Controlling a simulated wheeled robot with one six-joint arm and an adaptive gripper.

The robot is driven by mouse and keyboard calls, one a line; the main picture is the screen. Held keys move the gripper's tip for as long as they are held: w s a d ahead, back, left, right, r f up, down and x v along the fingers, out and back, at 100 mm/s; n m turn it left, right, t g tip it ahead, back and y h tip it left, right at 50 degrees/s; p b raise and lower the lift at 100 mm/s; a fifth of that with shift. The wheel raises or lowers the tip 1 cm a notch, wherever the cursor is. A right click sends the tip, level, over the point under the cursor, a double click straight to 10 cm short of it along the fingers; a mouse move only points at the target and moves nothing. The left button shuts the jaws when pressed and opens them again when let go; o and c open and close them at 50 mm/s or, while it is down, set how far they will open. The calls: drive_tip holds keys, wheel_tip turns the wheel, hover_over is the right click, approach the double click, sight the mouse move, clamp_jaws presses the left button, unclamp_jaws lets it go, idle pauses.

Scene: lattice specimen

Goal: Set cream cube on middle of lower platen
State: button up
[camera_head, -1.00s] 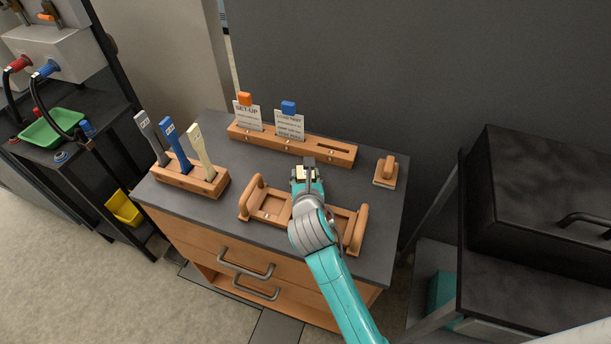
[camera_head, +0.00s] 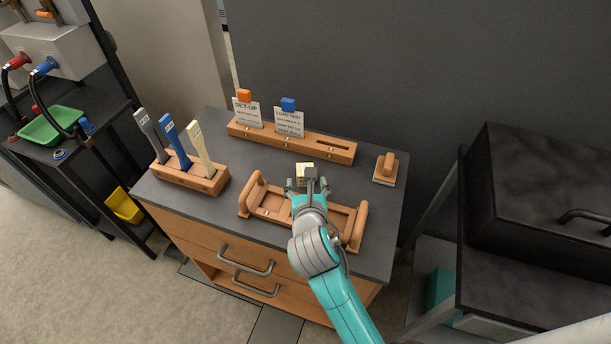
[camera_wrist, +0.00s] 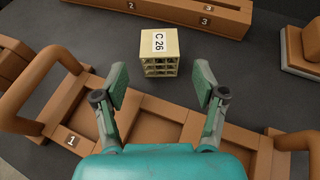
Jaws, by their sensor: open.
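The cream cube (camera_head: 305,172) is a lattice block standing on the grey bench top behind the wooden tray. In the wrist view the cube (camera_wrist: 160,52) shows a white label reading "C 26" on top and an open lattice on its side. My gripper (camera_head: 303,185) is open, above the tray and just in front of the cube. In the wrist view my gripper's two pads (camera_wrist: 160,88) stand wide apart, with the cube ahead of them and nothing between them. No lower platen can be made out in these views.
The wooden tray (camera_head: 246,210) with raised handles lies under my arm. A slotted wooden rail (camera_head: 335,153) with two cards stands behind the cube. A rack of tagged strips (camera_head: 190,178) is at left, a wooden block (camera_head: 385,171) at right. A black cabinet (camera_head: 550,190) stands further right.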

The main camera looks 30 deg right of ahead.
sight(305, 165)
drive_tip(key=v, duration=0.5)
drive_tip(key=shift+o, duration=0.5)
drive_tip(key=shift+s+a+r, duration=0.1)
drive_tip(key=shift+s, duration=0.1)
drive_tip(key=shift+w+d, duration=0.2)
drive_tip(key=shift+w, duration=0.1)
drive_tip(key=x, duration=0.7)
drive_tip(key=shift+w+d+r, duration=0.15)
drive_tip(key=shift+d+r, duration=0.1)
drive_tip(key=shift+r, duration=0.05)
drive_tip(key=shift+x, duration=3.05)
drive_tip(key=shift+w+a+r, duration=0.1)
drive_tip(key=shift+a+r, duration=0.05)
drive_tip(key=shift+r, duration=0.05)
drive_tip(key=c, duration=1.2)
wheel_tip(305, 165, up, 10)
drive_tip(key=shift+c, duration=0.2)
